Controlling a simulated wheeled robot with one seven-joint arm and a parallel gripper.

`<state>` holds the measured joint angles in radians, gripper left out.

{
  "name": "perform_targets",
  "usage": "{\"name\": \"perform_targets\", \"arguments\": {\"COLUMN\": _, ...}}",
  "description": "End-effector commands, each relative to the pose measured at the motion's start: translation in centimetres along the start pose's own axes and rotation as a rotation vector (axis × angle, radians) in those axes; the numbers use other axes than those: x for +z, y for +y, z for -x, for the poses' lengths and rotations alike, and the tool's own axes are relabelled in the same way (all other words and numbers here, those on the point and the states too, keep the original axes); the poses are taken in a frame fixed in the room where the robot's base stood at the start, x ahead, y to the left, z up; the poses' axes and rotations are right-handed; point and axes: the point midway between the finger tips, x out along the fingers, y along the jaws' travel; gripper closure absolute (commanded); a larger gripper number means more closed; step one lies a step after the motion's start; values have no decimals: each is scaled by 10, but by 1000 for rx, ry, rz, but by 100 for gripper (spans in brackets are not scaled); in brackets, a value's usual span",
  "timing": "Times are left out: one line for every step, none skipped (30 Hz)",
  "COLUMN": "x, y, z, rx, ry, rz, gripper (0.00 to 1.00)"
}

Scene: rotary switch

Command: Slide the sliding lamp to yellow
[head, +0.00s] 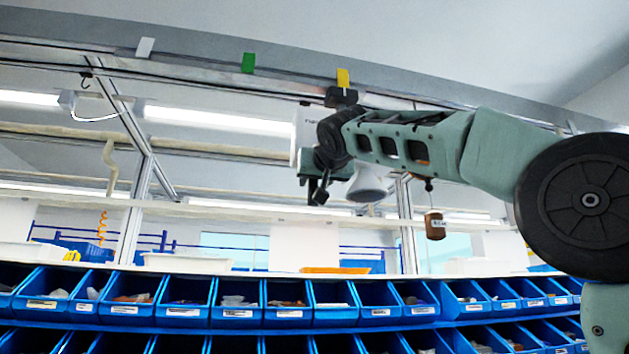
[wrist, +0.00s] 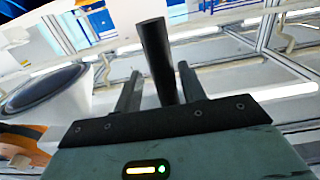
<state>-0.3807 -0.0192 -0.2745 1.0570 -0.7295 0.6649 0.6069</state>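The sliding lamp has a black carriage (head: 341,97) on the overhead rail, a white box (head: 300,135) partly hidden by my arm, and a white conical shade (head: 368,184). The carriage sits just below the yellow tag (head: 343,77). In the wrist view the round shade (wrist: 55,95) is at left. A dark cylindrical handle (wrist: 156,60) stands between the fingers of my gripper (wrist: 160,80). The fingers are apart, with a slim gap visible on the handle's right side.
A green tag (head: 248,62) and a white tag (head: 145,47) mark the rail to the left. A small brown weight (head: 435,225) hangs below my arm. Rows of blue bins (head: 240,302) line the bottom. The rail left of the lamp is clear.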

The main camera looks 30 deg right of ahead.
Motion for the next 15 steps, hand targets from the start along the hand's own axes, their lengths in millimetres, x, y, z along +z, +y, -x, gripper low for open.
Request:
{"name": "perform_targets", "arguments": {"x": 0, "y": 0, "z": 0, "rx": -1, "ry": 0, "rz": 0, "gripper": 59}}
{"name": "perform_targets", "arguments": {"x": 0, "y": 0, "z": 0, "rx": -1, "ry": 0, "rz": 0, "gripper": 59}}
{"name": "perform_targets", "arguments": {"x": 0, "y": -1, "z": 1, "rx": -2, "ry": 0, "rz": 0, "gripper": 59}}
{"name": "perform_targets", "arguments": {"x": 1, "y": -1, "z": 2, "rx": -2, "ry": 0, "rz": 0, "gripper": 59}}
{"name": "perform_targets", "arguments": {"x": 1, "y": -1, "z": 3, "rx": -3, "ry": 0, "rz": -1, "gripper": 59}}
{"name": "perform_targets", "arguments": {"x": 2, "y": -2, "z": 6, "rx": -4, "ry": 0, "rz": -1, "gripper": 59}}
{"name": "perform_targets", "arguments": {"x": 2, "y": -2, "z": 9, "rx": -5, "ry": 0, "rz": -1, "gripper": 59}}
{"name": "perform_targets", "arguments": {"x": 2, "y": -2, "z": 13, "rx": -5, "ry": 1, "rz": -1, "gripper": 59}}
{"name": "perform_targets", "arguments": {"x": 3, "y": -1, "z": 19, "rx": -5, "ry": 1, "rz": -1, "gripper": 59}}
{"name": "perform_targets", "arguments": {"x": 3, "y": -1, "z": 25, "rx": -5, "ry": 2, "rz": -2, "gripper": 59}}
{"name": "perform_targets", "arguments": {"x": 4, "y": -1, "z": 31, "rx": -6, "ry": 2, "rz": -2, "gripper": 59}}
{"name": "perform_targets", "arguments": {"x": 4, "y": -1, "z": 40, "rx": -5, "ry": 3, "rz": -2, "gripper": 59}}
{"name": "perform_targets", "arguments": {"x": 4, "y": -1, "z": 47, "rx": -5, "ry": 3, "rz": -2, "gripper": 59}}
{"name": "perform_targets", "arguments": {"x": 4, "y": -1, "z": 54, "rx": -5, "ry": 3, "rz": -2, "gripper": 59}}
{"name": "perform_targets", "arguments": {"x": 5, "y": 0, "z": 64, "rx": -4, "ry": 3, "rz": -2, "gripper": 59}}
